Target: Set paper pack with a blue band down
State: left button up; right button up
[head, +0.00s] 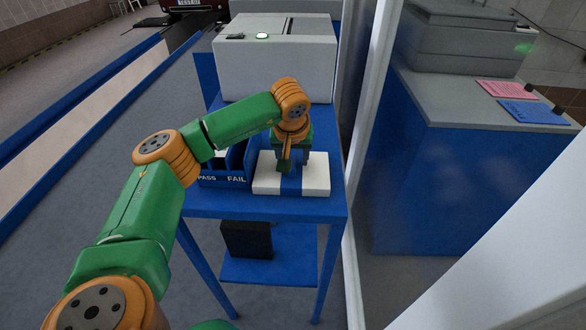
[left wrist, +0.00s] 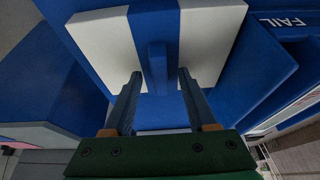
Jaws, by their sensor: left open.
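The white paper pack with a blue band (head: 318,176) lies flat on the blue table (head: 270,207), beside the PASS and FAIL bins. In the left wrist view the pack (left wrist: 212,38) shows its blue band and a narrow raised blue tab in the middle. My left gripper (head: 291,168) points down over the band. Its jaws (left wrist: 160,78) are open, one finger on each side of the tab, with a visible gap to it. The gripper hides part of the band in the head view. My right gripper is not in view.
The blue bins marked PASS and FAIL (head: 236,180) stand left of the pack. A white machine (head: 275,62) stands behind it. A pale upright post (head: 366,110) rises close to the table's right side. A dark box (head: 246,240) sits on the lower shelf.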

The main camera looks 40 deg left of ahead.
pick_arm(q)
jog(key=shift+s+r, duration=0.1)
jog(key=shift+s, duration=0.05)
grip_shut()
dwell(1.1)
